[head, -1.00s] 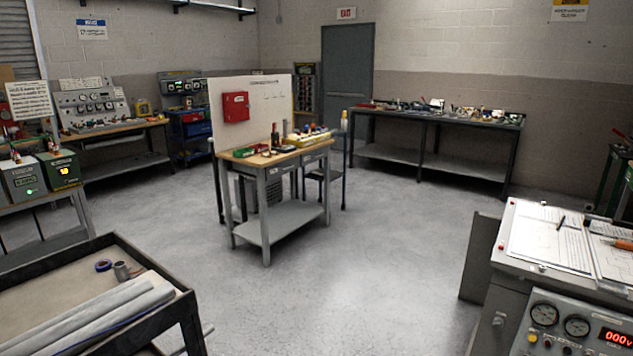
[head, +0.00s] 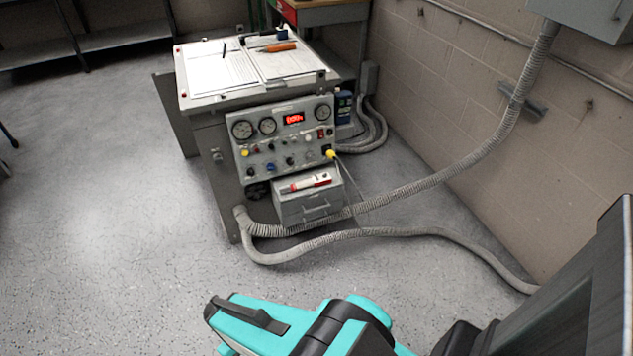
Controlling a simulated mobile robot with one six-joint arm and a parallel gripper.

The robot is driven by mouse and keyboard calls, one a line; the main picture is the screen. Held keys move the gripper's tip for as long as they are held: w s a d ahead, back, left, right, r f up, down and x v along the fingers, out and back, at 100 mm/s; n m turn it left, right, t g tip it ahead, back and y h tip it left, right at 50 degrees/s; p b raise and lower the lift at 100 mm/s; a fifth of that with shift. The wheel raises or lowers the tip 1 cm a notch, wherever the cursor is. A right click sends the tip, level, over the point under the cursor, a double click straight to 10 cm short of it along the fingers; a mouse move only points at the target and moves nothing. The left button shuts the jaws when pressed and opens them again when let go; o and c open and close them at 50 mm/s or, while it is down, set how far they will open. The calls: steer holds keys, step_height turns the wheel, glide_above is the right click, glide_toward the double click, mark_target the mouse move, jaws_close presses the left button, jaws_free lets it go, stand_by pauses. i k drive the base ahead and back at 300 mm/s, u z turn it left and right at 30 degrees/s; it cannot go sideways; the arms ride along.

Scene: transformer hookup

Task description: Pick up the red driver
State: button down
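An orange-handled tool (head: 277,46), like a screwdriver, lies on the papers on top of the test console (head: 215,100). A slim red-and-white object (head: 304,183) lies on top of the grey drawer box below the control panel; it is too small to tell what it is. I cannot tell for sure which one is the red driver. Part of my teal and black arm shows at the bottom of the head view, well in front of the console. No gripper fingers can be made out, and nothing held is visible.
Thick grey conduits (head: 430,190) run from the console across the floor and up the right wall. A thin cable hangs from a yellow plug (head: 330,154). A wooden-topped bench (head: 325,14) stands behind. The floor (head: 100,190) on the left is clear.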

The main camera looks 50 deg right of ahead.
mark_target(311, 182)
steer(key=z, duration=4.5)
steer(key=i, duration=0.1)
steer(key=u, duration=2.95)
steer(key=i, duration=0.6)
steer(key=z, duration=0.15)
steer(key=k, duration=0.55)
steer(key=u, duration=0.15)
